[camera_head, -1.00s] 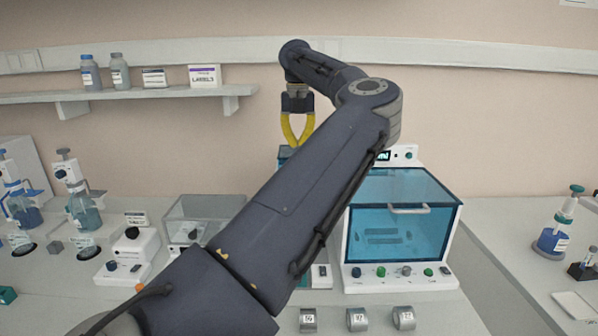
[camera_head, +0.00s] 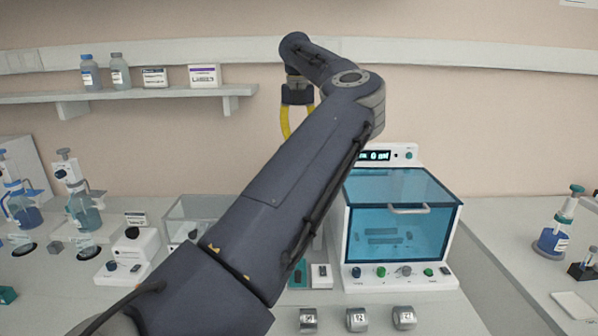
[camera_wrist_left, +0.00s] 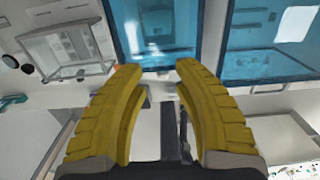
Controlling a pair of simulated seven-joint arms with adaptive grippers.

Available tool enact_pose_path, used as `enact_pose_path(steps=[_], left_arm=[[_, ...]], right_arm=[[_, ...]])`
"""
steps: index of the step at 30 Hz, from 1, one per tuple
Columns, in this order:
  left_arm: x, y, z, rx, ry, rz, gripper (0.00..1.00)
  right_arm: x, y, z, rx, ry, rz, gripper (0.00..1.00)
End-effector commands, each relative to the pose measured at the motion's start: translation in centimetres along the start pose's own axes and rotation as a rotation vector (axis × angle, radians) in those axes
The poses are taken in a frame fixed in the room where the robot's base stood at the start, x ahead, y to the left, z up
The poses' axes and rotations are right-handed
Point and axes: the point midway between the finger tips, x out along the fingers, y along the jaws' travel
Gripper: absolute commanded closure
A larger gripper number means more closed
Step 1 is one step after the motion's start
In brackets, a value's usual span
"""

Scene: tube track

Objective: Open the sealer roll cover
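My left gripper (camera_head: 298,115) is high in the head view, in front of the back wall, partly hidden by my arm. The left wrist view shows its two yellow fingers (camera_wrist_left: 158,68) spread apart with nothing clearly held between them. A blue see-through panel (camera_wrist_left: 157,38) lies just beyond the fingertips in the wrist view. In the head view my arm hides most of the machine behind it. A white machine (camera_head: 365,240) with a blue see-through front cover (camera_head: 395,235) and a pale handle (camera_head: 408,209) stands to the right. I cannot tell which panel is the sealer roll cover. My right gripper is not in view.
A clear box (camera_head: 190,212) stands left of my arm. Several numbered rolls (camera_head: 356,319) lie at the bench front. Bottles (camera_head: 119,70) and boxes (camera_head: 205,75) stand on the wall shelf.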

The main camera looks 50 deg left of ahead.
Motion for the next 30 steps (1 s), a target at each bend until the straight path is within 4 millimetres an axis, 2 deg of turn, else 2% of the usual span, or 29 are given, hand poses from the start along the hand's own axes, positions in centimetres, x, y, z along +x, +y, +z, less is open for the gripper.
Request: enact_pose_path(steps=[1, 3, 12, 30], left_arm=[[0.0, 0.0, 0.0, 0.0, 0.0, 0.0, 0.64], [0.0, 0.0, 0.0, 0.0, 0.0, 0.0, 0.56], [-0.3, 0.0, 0.0, 0.0, 0.0, -0.001, 0.56], [-5.1, 0.0, 0.0, 0.001, -0.001, -0.001, 0.56]], right_arm=[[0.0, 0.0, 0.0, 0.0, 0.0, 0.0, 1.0], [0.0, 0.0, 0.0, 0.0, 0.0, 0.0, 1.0], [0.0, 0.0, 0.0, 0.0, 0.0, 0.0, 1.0], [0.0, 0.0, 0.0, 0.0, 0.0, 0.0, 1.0]])
